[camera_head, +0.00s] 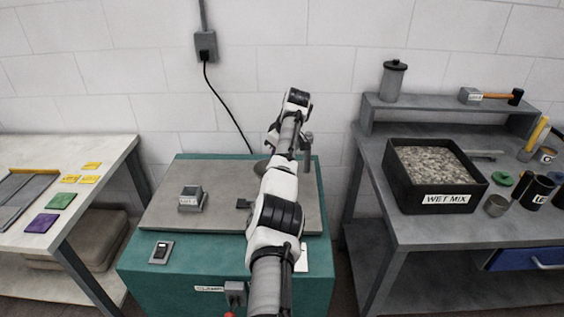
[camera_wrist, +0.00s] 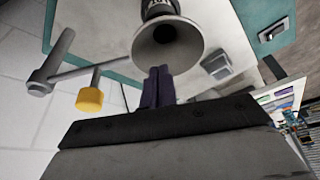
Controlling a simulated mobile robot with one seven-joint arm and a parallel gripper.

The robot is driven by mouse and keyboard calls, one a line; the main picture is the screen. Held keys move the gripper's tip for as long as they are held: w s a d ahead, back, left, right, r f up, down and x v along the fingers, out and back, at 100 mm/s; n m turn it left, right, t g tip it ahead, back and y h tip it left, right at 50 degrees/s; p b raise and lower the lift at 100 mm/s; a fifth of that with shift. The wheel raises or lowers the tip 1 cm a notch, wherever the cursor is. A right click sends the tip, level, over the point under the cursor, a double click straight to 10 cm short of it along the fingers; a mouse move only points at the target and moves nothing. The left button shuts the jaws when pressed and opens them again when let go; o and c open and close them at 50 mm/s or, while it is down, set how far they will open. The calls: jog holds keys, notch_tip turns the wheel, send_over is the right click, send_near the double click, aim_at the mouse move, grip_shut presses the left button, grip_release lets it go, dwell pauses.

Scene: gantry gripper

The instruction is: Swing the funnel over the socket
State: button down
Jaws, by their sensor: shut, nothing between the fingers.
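In the wrist view, the funnel (camera_wrist: 172,58) is a grey cone with its wide mouth facing the camera. A grey arm joins it to a round post (camera_wrist: 50,68) at the left. A yellow knob (camera_wrist: 90,99) sits on a stub off that arm. A black lettered cylinder (camera_wrist: 160,7) shows above the funnel; I cannot tell if it is the socket or the funnel's neck. My gripper (camera_wrist: 159,74) is shut and empty, its dark fingertips by the funnel's lower rim, right of the knob. Contact is unclear. In the head view, my arm hides most of the funnel.
A right bench (camera_head: 418,233) holds a WET MIX tray (camera_head: 405,190). A left table (camera_head: 95,150) holds coloured pieces.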

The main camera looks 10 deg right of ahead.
jog(key=b+v, duration=0.2)
jog(key=v, duration=0.6)
jog(key=shift+a, duration=0.2)
jog(key=shift+f, duration=0.15)
